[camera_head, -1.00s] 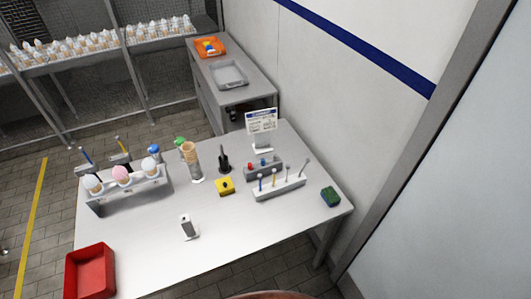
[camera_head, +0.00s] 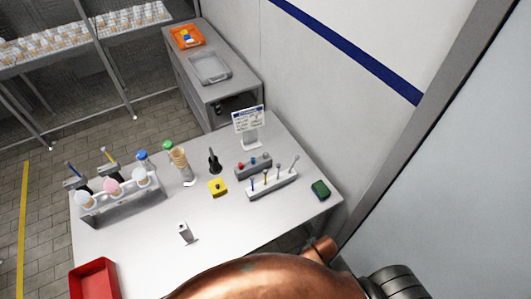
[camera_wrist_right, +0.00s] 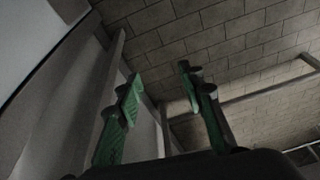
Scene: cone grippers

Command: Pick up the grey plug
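A grey block (camera_head: 244,174) stands towards the right rear of the white table and carries small coloured plugs, one red and one blue. The grey plug (camera_head: 266,156) seems to be the one at its right end; it is small and hard to make out. My right gripper (camera_wrist_right: 159,82) shows in the right wrist view with its green-padded fingers apart and nothing between them. That view shows floor tiles and metal legs, not the plugs. In the head view only my copper-coloured arm shows at the bottom. My left gripper is not in view.
In front of the block is a white rack (camera_head: 272,188) with several upright rods. A red tray (camera_head: 94,281) is at front left. The table's front middle is mostly clear.

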